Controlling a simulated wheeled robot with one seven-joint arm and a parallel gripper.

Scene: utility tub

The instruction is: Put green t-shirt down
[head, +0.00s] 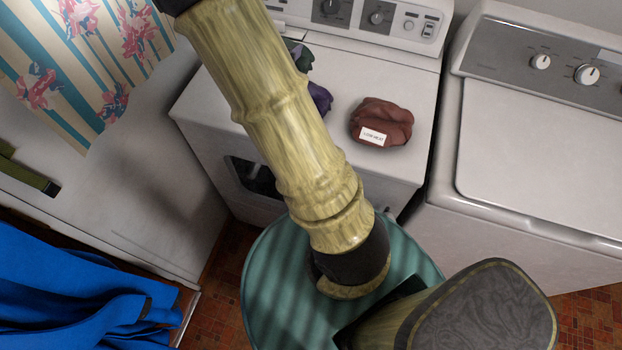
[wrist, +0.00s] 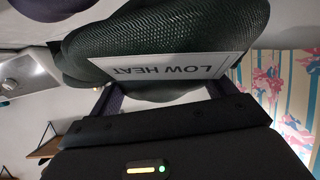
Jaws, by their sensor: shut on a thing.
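The green t-shirt is a dark green, folded bundle (wrist: 165,30) with a white "LOW HEAT" label, upside down in the wrist view. It fills the space between the fingers of my gripper (wrist: 165,92), which is shut on it. In the head view only a small part of the green t-shirt (head: 299,55) shows, beside my arm over the back of the white dryer top. My arm hides the gripper there. I cannot tell whether the shirt touches the surface.
A purple cloth (head: 320,97) and a labelled brown-red bundle (head: 382,118) lie on the dryer top (head: 345,80). Bare room surrounds the brown-red bundle. A washer (head: 540,150) stands right. Blue fabric (head: 70,285) and a floral-striped cloth (head: 85,60) are at left.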

